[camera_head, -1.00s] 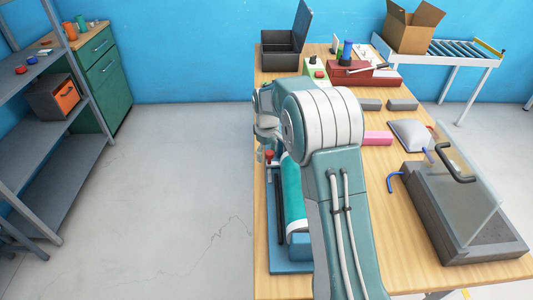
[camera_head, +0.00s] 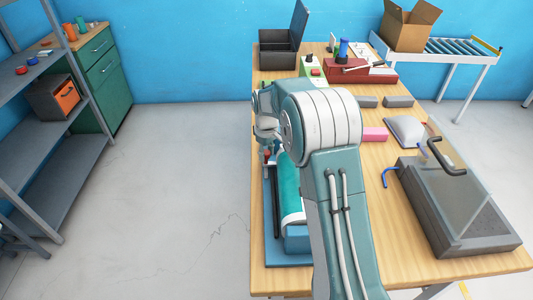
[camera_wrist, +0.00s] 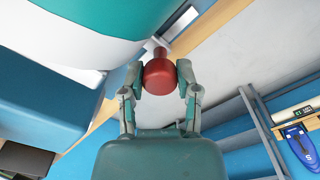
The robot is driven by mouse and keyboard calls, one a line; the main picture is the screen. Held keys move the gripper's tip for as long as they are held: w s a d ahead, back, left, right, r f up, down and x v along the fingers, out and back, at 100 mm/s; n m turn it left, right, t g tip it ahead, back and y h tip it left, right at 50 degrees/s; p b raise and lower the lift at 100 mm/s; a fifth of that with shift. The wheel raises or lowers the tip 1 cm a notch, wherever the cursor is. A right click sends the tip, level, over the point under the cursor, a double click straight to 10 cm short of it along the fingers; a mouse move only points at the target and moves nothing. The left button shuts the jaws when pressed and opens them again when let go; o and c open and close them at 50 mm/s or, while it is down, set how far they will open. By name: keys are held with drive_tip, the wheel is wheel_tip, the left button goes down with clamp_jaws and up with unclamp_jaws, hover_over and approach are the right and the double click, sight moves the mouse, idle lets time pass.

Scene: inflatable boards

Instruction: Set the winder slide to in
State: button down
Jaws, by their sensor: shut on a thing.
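The winder is at the left edge of the table, with a teal roll (camera_head: 288,190) lying lengthwise on a blue base (camera_head: 278,260). The roll and a white part fill the upper left of the wrist view (camera_wrist: 75,18). My gripper (camera_wrist: 160,72) is shut on this knob, one finger on each side. In the head view my gripper (camera_head: 266,130) is at the far end of the winder, partly hidden by my arm. The slide's position marks are not visible.
A grey box with a clear lid (camera_head: 460,205) stands at the front right. A pink block (camera_head: 375,134), grey bars, a pale cushion-like thing (camera_head: 405,130) and a red case (camera_head: 358,72) lie further back. An open black box (camera_head: 280,50) is at the far left end.

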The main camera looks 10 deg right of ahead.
drive_tip(key=shift+c, duration=1.7)
unclamp_jaws()
drive_tip(key=shift+s+a+f, duration=0.1)
drive_tip(key=shift+a+f, duration=0.05)
drive_tip(key=shift+a, duration=0.1)
drive_tip(key=shift+r, duration=0.45)
wheel_tip(320, 180, up, 11)
drive_tip(key=shift+r, duration=0.15)
